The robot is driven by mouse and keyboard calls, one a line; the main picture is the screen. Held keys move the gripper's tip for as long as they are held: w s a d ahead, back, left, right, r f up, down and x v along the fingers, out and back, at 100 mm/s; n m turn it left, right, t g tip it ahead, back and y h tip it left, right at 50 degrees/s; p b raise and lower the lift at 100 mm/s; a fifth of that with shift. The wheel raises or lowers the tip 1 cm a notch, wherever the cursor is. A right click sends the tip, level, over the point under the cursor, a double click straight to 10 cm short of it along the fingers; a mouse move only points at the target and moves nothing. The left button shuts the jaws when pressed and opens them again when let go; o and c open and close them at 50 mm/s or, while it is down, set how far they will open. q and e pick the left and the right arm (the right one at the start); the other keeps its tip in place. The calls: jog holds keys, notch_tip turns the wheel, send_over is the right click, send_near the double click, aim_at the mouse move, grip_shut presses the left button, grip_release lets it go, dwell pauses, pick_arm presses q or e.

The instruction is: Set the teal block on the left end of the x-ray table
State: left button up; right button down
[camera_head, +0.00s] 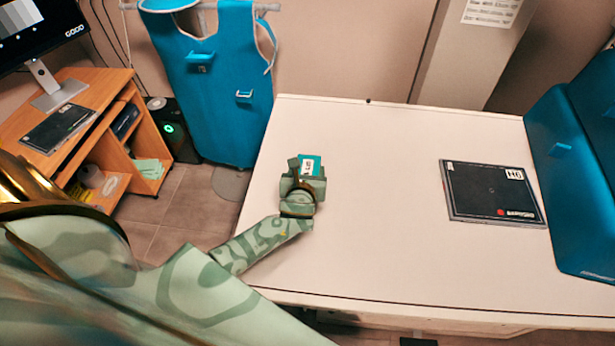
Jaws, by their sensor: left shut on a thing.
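The x-ray table (400,135) is a long white table across the middle and right of the head view. My left arm reaches in from the lower left over the table's left end. My left gripper (308,170) is shut on the teal block (312,161), which has a white label on it. The block's near side is hidden by the gripper. I cannot tell whether the block touches the tabletop or is just above it. My right gripper is not in view.
A black flat x-ray cassette (490,200) lies on the table's right part, beside a blue padded piece (570,190). A blue lead apron (215,85) hangs behind the table's left end. A wooden desk (105,110) with a monitor stands at left. The tabletop's middle is clear.

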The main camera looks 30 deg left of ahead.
pick_arm(q)
jog(key=shift+f, duration=0.7)
jog(key=shift+w+r, duration=0.1)
jog(key=shift+r, duration=0.05)
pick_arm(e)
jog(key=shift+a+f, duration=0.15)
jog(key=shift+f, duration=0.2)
pick_arm(q)
jog(key=o, duration=1)
jog(key=shift+f, duration=0.2)
jog(key=shift+c, duration=0.2)
jog(key=shift+o, duration=0.9)
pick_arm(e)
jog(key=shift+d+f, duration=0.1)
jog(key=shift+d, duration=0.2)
pick_arm(q)
jog(key=shift+r, duration=0.1)
